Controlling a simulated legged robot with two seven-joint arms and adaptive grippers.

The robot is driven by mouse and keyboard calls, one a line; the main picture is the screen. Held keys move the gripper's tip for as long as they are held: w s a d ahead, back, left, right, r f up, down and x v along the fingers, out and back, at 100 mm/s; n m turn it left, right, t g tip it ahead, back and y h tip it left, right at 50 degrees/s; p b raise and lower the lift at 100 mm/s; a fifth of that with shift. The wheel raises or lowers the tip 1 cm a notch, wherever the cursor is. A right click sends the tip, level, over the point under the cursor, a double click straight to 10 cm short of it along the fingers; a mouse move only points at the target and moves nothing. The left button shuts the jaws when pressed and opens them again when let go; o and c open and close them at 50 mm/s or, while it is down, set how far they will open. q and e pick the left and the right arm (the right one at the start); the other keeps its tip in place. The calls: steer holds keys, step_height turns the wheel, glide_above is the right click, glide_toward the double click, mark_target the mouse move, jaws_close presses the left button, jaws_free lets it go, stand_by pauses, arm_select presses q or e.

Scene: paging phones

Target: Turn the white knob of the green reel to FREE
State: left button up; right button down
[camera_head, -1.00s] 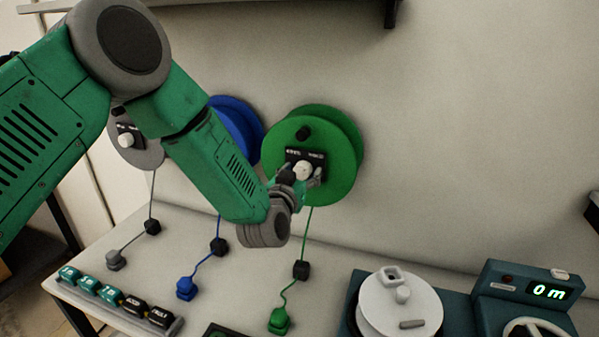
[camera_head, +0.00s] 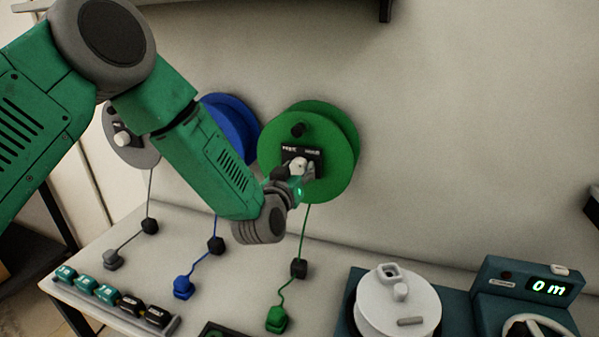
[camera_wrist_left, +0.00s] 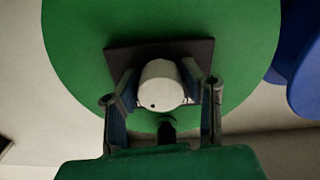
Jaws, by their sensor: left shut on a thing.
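The green reel (camera_head: 338,135) is mounted on the wall, with a black label plate (camera_head: 313,153) on its face; the plate's words are too small to read surely. The white knob (camera_head: 298,165) sits at the plate. My left gripper (camera_head: 300,171) is shut on the knob. In the left wrist view the white knob (camera_wrist_left: 160,84) stands between the two fingers of my left gripper (camera_wrist_left: 162,92), in front of the dark plate (camera_wrist_left: 190,50). A small dark mark shows on the knob's lower left. My right gripper is not in view.
A blue reel (camera_head: 232,115) and a grey reel (camera_head: 138,150) hang to the left, partly behind my left arm. Cords run down to coloured plugs on the table (camera_head: 235,290). A row of labelled blocks (camera_head: 115,295), a white drum (camera_head: 395,305) and a display unit (camera_head: 530,287) stand there.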

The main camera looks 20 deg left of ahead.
arm_select(q)
steer(key=shift+a+f+n+b, duration=0.1)
steer(key=shift+f+n+b, duration=0.25)
steer(key=shift+n+b, duration=0.35)
steer(key=n+b, duration=0.2)
steer(key=n, duration=0.1)
steer(key=shift+s+d, duration=0.1)
steer(key=shift+d, duration=0.15)
steer(key=n+b, duration=0.2)
steer(key=n, duration=0.1)
steer(key=shift+a+n+b, duration=0.1)
steer(key=shift+n+b, duration=0.2)
steer(key=shift+b, duration=0.1)
steer(key=n+b, duration=0.3)
steer(key=n, duration=0.1)
steer(key=shift+b, duration=0.3)
steer(key=shift+n+b, duration=1.6)
steer(key=shift+n, duration=0.7)
steer(key=o, duration=1.1)
steer(key=shift+o, duration=0.2)
steer(key=shift+s+r, duration=0.1)
steer(key=shift+r, duration=0.15)
